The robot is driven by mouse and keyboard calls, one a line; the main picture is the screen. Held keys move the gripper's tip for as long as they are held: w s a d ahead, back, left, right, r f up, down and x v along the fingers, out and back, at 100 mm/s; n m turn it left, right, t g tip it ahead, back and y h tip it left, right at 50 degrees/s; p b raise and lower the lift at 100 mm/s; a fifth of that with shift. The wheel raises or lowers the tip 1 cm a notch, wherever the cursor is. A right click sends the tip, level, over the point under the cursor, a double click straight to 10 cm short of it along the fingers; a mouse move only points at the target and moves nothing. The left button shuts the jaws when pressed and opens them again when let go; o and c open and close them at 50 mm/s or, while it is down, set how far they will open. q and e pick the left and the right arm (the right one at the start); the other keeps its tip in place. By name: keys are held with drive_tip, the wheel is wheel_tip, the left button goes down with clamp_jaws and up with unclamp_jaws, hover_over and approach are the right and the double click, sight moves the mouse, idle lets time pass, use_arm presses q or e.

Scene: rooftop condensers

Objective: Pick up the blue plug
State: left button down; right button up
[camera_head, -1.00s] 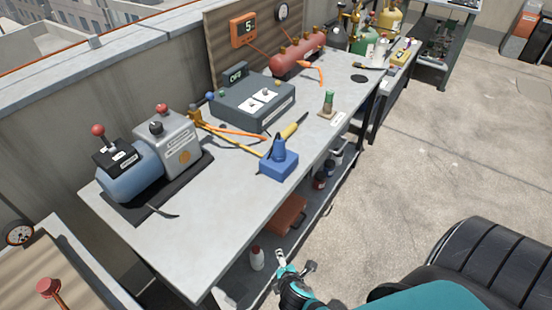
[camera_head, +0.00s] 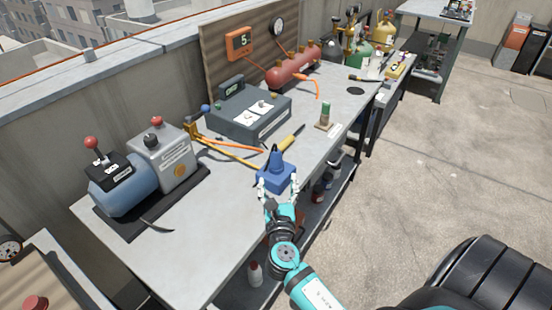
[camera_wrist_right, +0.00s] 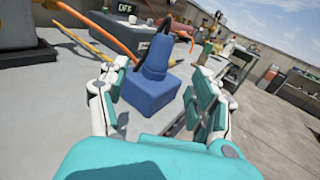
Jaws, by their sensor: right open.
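The blue plug (camera_head: 275,160) stands upright on a blue block (camera_head: 284,180) near the front edge of the grey workbench (camera_head: 190,255). In the right wrist view the plug (camera_wrist_right: 157,55) rises from the blue block (camera_wrist_right: 150,92), with a dark cable at its top. My right gripper (camera_head: 278,188) is at the bench's front edge, facing the block. In the right wrist view its fingers (camera_wrist_right: 160,95) are spread wide to the left and right of the block, with nothing held. The left gripper is not in view.
Orange and yellow hoses (camera_head: 235,150) and a yellow-handled tool (camera_head: 291,137) lie behind the block. A grey control box (camera_head: 247,110), a blue-grey pump (camera_head: 125,180) and a green-topped piece (camera_head: 325,115) stand around it. The bench's front left is mostly clear.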

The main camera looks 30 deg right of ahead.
sight(276, 164)
drive_tip(key=x, duration=1)
drive_tip(key=shift+w+d+f+p, duration=0.2)
drive_tip(key=shift+d+p, duration=0.05)
drive_tip(key=shift+p, duration=0.1)
drive_tip(key=shift+c, duration=0.2)
drive_tip(key=c, duration=1.2)
drive_tip(key=shift+c, duration=0.4)
drive_tip(key=shift+r, duration=0.15)
